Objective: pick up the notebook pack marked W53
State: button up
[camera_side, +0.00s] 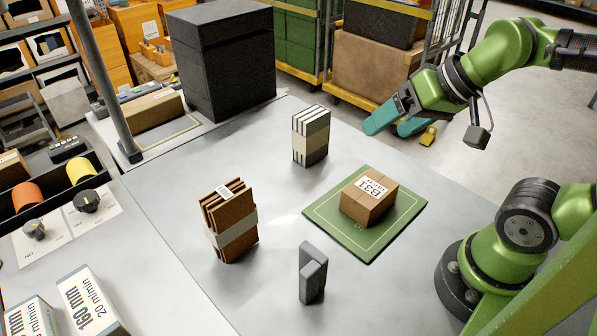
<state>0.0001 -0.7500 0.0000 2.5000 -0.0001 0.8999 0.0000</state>
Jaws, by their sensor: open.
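A banded pack with dark covers and white page edges (311,136) stands upright on the grey table near its back; it looks like a notebook pack, but I cannot read W53 on it. A banded brown bundle (230,222) with a small white label stands nearer the front left; its label is too small to read. My gripper (388,128), with teal fingers, is open and empty, up to the right of the dark-covered pack and apart from it.
A brown carton marked B31 (369,198) sits on a green mat (388,236). A dark grey upright block (312,272) stands at the front. A tall black box (222,62) is at the back left. Table between the packs is clear.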

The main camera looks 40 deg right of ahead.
jog(key=shift+f, duration=0.1)
jog(key=n+g+h, duration=0.2)
jog(key=n+g, duration=0.5)
jog(key=n, duration=1.5)
send_over(312, 113)
jog(key=f, duration=1)
jog(key=shift+w+a+f, duration=0.15)
jog(key=shift+a+f, duration=0.2)
jog(key=shift+f, duration=0.05)
jog(key=f, duration=0.5)
jog(key=shift+d+f, duration=0.1)
jog(key=shift+d, duration=0.25)
jog(key=c, duration=1.4)
